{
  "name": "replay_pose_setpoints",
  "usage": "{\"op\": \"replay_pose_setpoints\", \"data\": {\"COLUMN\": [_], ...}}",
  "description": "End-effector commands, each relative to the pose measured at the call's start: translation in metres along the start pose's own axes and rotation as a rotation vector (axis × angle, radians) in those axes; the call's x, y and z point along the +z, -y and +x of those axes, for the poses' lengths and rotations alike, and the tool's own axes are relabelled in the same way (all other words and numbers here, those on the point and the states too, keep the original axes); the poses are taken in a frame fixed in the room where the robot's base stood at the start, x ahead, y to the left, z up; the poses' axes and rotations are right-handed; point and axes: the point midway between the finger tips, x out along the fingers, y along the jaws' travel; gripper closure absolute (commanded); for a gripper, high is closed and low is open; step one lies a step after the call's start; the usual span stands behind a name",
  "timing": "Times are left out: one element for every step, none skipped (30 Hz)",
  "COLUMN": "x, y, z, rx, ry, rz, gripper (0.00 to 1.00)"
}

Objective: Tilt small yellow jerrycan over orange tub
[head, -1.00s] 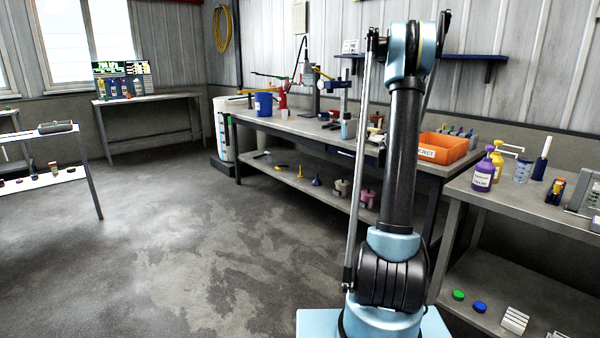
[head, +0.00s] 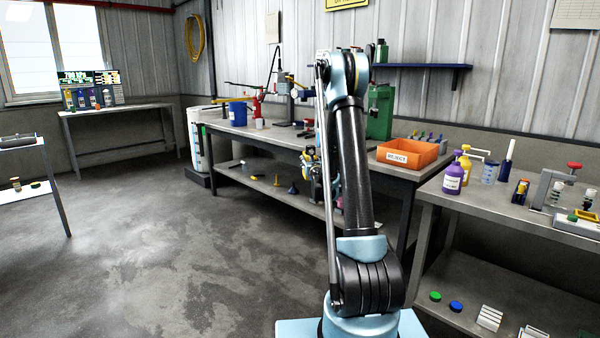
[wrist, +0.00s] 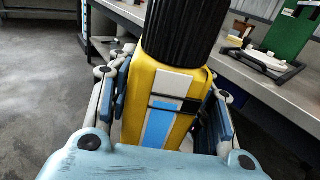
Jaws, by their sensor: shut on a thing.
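The small yellow jerrycan (wrist: 145,85) fills the middle of the wrist view, with a ribbed black cap (wrist: 183,32) and a white, black and blue label. My gripper (wrist: 165,110) is shut on it, with a blue-padded finger on each side. In the head view my gripper (head: 318,165) is in front of the workbench's front edge, partly hidden by my arm. The orange tub (head: 421,151), labelled REJECT, stands on the bench to the right of my arm. The gripper is apart from the tub. The tub does not show in the wrist view.
The floor to the left is clear.

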Motion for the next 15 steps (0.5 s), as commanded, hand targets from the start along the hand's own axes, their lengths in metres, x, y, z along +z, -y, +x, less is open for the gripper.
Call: {"op": "replay_pose_setpoints", "data": {"x": [0.013,0.02,0.031,0.04,0.049,0.061,0.07,0.079,0.091,0.1,0.109,0.121,0.131,0.14,0.152], "y": [-0.014,-0.023,-0.035,-0.045,-0.056,-0.07,-0.081,-0.091,-0.104,-0.115,-0.125,-0.138,-0.147,-0.157,-0.169], "z": [0.002,0.003,0.004,0.005,0.004,0.004,0.003,0.002,0.0,-0.003,-0.005,-0.009,-0.013,-0.017,-0.023], "rx": [0.038,0.064,0.102,0.131,0.162,0.203,0.234,0.265,0.305,0.335,0.365,0.405,0.434,0.463,0.502], "ry": [0.002,0.003,0.004,0.003,0.003,0.002,0.002,0.001,0.001,0.0,0.0,0.0,0.0,-0.001,-0.001], "rz": [0.0,0.0,-0.001,-0.001,-0.002,-0.003,-0.003,-0.003,-0.003,-0.004,-0.004,-0.005,-0.006,-0.006,-0.007], "gripper": [1.0,1.0,1.0,1.0,1.0,1.0,1.0,1.0,1.0,1.0,1.0,1.0,1.0,1.0,1.0]}}
